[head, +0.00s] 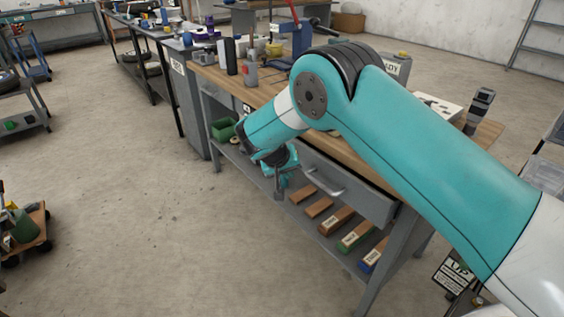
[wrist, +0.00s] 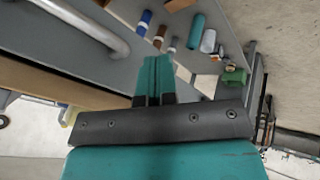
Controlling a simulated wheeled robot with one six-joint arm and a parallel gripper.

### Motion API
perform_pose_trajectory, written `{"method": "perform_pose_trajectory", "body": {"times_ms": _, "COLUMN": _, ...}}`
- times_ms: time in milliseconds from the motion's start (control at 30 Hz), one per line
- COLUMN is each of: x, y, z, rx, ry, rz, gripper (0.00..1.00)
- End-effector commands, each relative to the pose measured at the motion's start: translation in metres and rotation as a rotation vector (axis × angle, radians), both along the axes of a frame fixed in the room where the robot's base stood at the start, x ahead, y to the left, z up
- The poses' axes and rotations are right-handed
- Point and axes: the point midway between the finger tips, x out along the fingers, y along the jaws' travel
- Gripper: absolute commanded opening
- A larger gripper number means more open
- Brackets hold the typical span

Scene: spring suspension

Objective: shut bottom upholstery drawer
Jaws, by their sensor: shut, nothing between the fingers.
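A grey drawer (head: 362,197) with a bar handle (head: 322,181) sits under the wooden bench top. A dark gap shows behind its top edge, so it looks partly pulled out. No label on it can be read, so I cannot tell that it is the upholstery drawer. My gripper (head: 279,193) is shut and empty, hanging low in front of the bench, left of the handle. In the wrist view the closed fingers (wrist: 155,76) point toward the lower shelf, and the handle (wrist: 82,27) is at upper left, apart from them. My arm hides part of the bench front.
The lower shelf holds several wooden blocks (head: 337,220) and a green bin (head: 223,130). Bottles and tools (head: 250,73) stand on the bench top (head: 268,92). A low cart (head: 30,232) is at far left. The floor (head: 150,215) in front is clear.

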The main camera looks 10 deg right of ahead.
Motion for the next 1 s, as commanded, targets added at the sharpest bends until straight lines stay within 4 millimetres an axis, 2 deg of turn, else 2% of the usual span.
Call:
{"method": "perform_pose_trajectory", "body": {"times_ms": 33, "x": 0.000, "y": -0.011, "z": 0.000, "rx": -0.001, "ry": 0.001, "rz": -0.004, "gripper": 0.00}}
{"method": "perform_pose_trajectory", "body": {"times_ms": 100, "x": 0.000, "y": -0.020, "z": -0.003, "rx": 0.000, "ry": 0.000, "rz": -0.002, "gripper": 0.00}}
{"method": "perform_pose_trajectory", "body": {"times_ms": 233, "x": 0.001, "y": -0.031, "z": -0.007, "rx": 0.000, "ry": 0.000, "rz": -0.001, "gripper": 0.00}}
{"method": "perform_pose_trajectory", "body": {"times_ms": 767, "x": 0.003, "y": -0.040, "z": -0.010, "rx": 0.000, "ry": 0.000, "rz": -0.001, "gripper": 0.00}}
{"method": "perform_pose_trajectory", "body": {"times_ms": 1000, "x": 0.022, "y": -0.075, "z": -0.011, "rx": 0.000, "ry": -0.002, "rz": -0.004, "gripper": 0.00}}
